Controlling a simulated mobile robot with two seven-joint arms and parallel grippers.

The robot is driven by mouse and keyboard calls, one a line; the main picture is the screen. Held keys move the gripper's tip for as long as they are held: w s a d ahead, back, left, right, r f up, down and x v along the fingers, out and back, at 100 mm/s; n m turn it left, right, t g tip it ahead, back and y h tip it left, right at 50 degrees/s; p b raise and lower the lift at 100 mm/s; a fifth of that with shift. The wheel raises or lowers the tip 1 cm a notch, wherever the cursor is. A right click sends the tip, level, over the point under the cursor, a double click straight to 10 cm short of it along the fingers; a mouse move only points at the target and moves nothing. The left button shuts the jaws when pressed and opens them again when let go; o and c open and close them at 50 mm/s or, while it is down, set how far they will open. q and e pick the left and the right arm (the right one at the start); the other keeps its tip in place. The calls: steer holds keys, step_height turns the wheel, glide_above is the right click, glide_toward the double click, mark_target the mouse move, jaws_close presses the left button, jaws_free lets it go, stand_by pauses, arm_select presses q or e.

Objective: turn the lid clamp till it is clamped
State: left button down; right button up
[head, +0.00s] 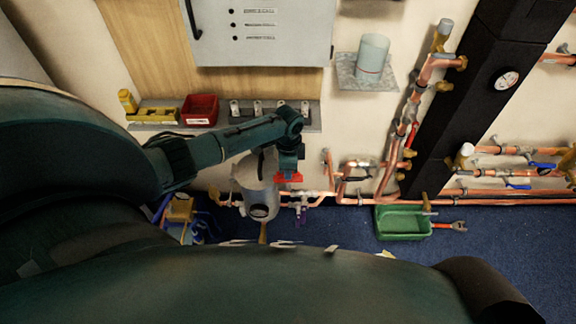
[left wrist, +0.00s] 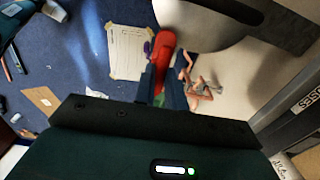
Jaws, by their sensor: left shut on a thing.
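The lid clamp shows as a red handle (left wrist: 164,48) in the left wrist view, beside a pale rounded vessel (left wrist: 200,25). In the head view its red part (head: 290,178) shows just below my left gripper (head: 289,169), right of the grey metal vessel (head: 256,188). My left gripper's fingers (left wrist: 164,85) are shut on the near end of the red handle. The fingers partly hide that end. I cannot tell the clamp's exact angle on the lid. My right gripper is not in view.
Copper pipes (head: 388,170) run along the wall right of the vessel. A green bin (head: 403,222) stands on the blue floor (head: 480,245). A shelf above bears a red bin (head: 199,109). A grey cabinet (head: 262,35) hangs higher. A paper sheet (left wrist: 126,50) lies on the floor.

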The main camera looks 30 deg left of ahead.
arm_select(q)
steer(key=shift+r+m, duration=0.1)
steer(key=shift+m, duration=0.2)
steer(key=c, duration=1.5)
jaws_free()
steer(key=shift+o, duration=0.2)
step_height(320, 180, up, 13)
steer(key=p, duration=0.1)
steer(key=s+d+f+n+t+h, duration=0.35)
steer(key=s+d+f, duration=0.45)
steer(key=d+f, duration=0.3)
steer(key=s+d+r+n+t, duration=0.2)
steer(key=s+t, duration=0.1)
steer(key=s, duration=0.2)
steer(key=s+d+r+n+t, duration=0.1)
steer(key=s+r+n+t, duration=0.1)
steer(key=s, duration=0.4)
steer(key=shift+s+d+n+t, duration=0.25)
steer(key=shift+d+n+t, duration=0.1)
steer(key=shift+n+t, duration=0.55)
